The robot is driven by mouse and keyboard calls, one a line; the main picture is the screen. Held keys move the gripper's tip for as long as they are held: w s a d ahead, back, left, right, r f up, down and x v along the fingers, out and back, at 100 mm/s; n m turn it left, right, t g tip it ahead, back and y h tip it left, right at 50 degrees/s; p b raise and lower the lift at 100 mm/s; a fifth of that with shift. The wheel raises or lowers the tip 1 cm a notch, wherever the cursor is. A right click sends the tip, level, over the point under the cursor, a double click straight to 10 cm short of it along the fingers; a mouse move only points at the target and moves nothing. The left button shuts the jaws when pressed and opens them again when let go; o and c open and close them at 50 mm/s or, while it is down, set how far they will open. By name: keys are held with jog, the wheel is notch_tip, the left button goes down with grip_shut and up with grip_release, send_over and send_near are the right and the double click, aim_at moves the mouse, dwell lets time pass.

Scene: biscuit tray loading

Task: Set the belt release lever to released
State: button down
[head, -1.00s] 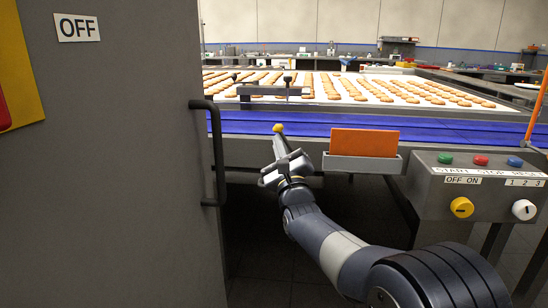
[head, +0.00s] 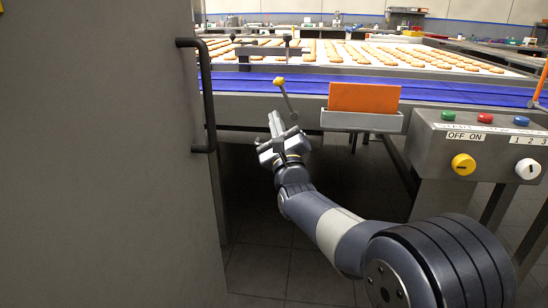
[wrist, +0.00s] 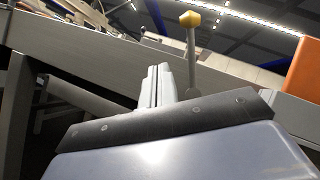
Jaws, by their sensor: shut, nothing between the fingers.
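The lever is a thin metal rod with a yellow knob (head: 279,81) on the front side of the belt frame, left of an orange panel. The rod leans, with its knob up and to the left of its lower end. In the wrist view the knob (wrist: 190,18) and rod stand just right of my fingers. My gripper (head: 273,117) is shut and empty, its fingertips below the knob and left of the rod. It also shows in the wrist view (wrist: 158,80). I cannot tell whether the fingers touch the rod. No lever position markings are readable.
A grey cabinet (head: 100,150) with a black handle (head: 207,95) stands close on the left. An orange panel (head: 364,97) sits in a grey holder right of the lever. A control box (head: 490,145) with buttons and knobs is farther right. Biscuits lie beyond the blue belt (head: 430,94).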

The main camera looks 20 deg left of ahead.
jog(key=s+d+f+p, duration=0.1)
jog(key=s+f, duration=0.3)
jog(key=s, duration=0.2)
jog(key=shift+s+d+f, duration=0.15)
jog(key=shift+d+f, duration=0.2)
jog(key=shift+f, duration=0.05)
